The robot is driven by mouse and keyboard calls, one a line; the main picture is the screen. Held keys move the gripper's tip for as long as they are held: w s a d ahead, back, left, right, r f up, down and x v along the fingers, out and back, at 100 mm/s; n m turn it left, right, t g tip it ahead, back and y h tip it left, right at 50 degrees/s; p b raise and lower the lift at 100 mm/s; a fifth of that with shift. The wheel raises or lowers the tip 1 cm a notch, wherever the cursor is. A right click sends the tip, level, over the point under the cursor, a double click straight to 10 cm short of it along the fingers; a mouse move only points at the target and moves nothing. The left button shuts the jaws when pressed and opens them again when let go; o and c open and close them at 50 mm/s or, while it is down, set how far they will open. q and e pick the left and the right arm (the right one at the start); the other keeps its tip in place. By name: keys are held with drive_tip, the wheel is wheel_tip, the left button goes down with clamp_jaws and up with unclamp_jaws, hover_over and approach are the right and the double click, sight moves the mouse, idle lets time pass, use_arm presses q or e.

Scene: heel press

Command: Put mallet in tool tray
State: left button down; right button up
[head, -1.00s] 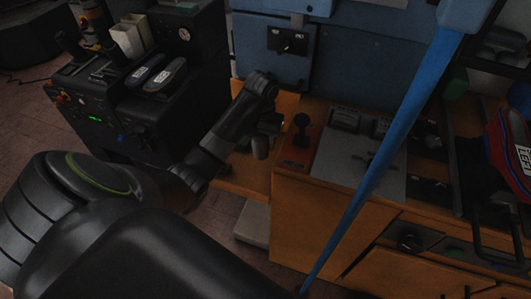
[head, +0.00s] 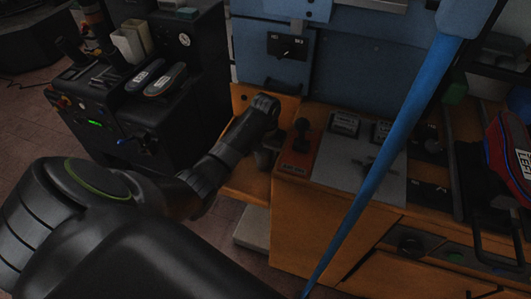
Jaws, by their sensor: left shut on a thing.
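My left arm reaches in from the lower left. My left gripper (head: 268,150) is at the wooden bench, just left of the red-brown panel with a black lever, and my wrist covers much of it. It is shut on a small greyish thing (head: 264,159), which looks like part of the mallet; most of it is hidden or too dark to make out. I cannot pick out the tool tray for certain. My right gripper is not in view.
The red-brown lever panel (head: 297,150) and a grey control plate (head: 360,160) lie right of the gripper. A blue machine (head: 365,70) stands behind. A blue bar (head: 385,150) crosses the view. A black machine (head: 185,110) with shoe soles stands left. A pale block (head: 252,226) lies below.

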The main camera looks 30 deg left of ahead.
use_arm(q)
drive_tip(key=c, duration=0.8)
unclamp_jaws()
wheel_tip(320, 180, up, 9)
drive_tip(key=shift+f, duration=0.1)
wheel_tip(320, 180, up, 3)
drive_tip(key=shift+f+p, duration=0.2)
drive_tip(key=shift+p, duration=0.85)
drive_tip(key=shift+r+p, duration=0.4)
drive_tip(key=shift+f, duration=0.1)
